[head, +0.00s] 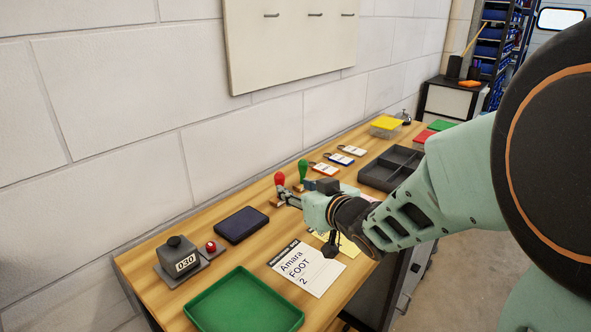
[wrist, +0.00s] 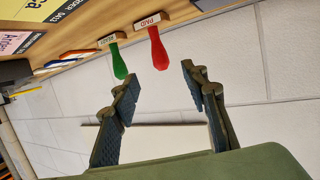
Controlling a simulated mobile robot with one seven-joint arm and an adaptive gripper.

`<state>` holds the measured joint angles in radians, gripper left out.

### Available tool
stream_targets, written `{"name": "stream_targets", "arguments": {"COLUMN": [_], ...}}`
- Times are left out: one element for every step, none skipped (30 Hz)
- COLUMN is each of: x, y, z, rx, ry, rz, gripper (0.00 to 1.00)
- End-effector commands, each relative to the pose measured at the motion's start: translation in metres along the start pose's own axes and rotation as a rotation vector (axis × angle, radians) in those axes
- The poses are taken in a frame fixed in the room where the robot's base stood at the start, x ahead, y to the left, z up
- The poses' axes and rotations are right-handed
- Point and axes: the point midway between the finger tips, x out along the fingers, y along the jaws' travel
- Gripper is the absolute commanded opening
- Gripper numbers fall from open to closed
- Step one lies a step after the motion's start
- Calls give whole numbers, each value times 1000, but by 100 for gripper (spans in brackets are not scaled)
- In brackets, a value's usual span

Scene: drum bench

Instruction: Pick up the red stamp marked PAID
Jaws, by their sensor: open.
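The red stamp (head: 280,181) stands upright on the bench near the wall, its bulbous red handle on top. In the wrist view the red stamp (wrist: 157,45) has a wooden base that reads PAID. A green-handled stamp (head: 303,169) stands right beside it; it also shows in the wrist view (wrist: 119,63), its label too small to read surely. My gripper (head: 283,192) is at the red stamp in the head view. In the wrist view my gripper (wrist: 160,83) is open, with the red handle's tip ahead of the gap between the fingers. Nothing is held.
A dark ink pad (head: 242,225), a numbered block reading 030 (head: 178,255) and a green tray (head: 243,302) lie left of my gripper. A card reading Amara FOOT 2 (head: 306,268) lies in front. A dark divided tray (head: 391,168) and several tags (head: 339,158) lie behind. The wall (head: 120,100) borders the bench.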

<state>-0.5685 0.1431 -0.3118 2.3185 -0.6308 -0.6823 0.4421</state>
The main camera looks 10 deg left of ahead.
Motion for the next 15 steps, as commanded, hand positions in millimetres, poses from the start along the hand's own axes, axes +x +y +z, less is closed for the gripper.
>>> {"name": "stream_targets", "arguments": {"x": [4, 7, 12, 16, 21, 27, 32, 36, 41, 44, 47, 50, 52, 54, 55], "y": [-1, -1, -1, -1, -1, -1, -2, -2, -1, -1, -1, -1, -1, -1, -1], "z": [1, 2, 2, 2, 3, 2, 3, 2, 2, 2, 2, 2, 2, 2, 1], "rx": [-1, -1, -2, -1, -1, -2, -2, -2, -3, -3, -3, -2, -1, -1, -1], "ry": [-4, -5, -5, -6, -6, -5, -6, -5, -5, -5, -4, -4, -4, -4, -3], "rz": [-1, -2, -2, -2, -2, -2, -2, -2, -2, -2, -2, -1, -1, -1, -1], "gripper": [41, 41, 41, 41, 41, 41, 41, 41, 41, 41, 41, 41, 41, 41, 41]}}
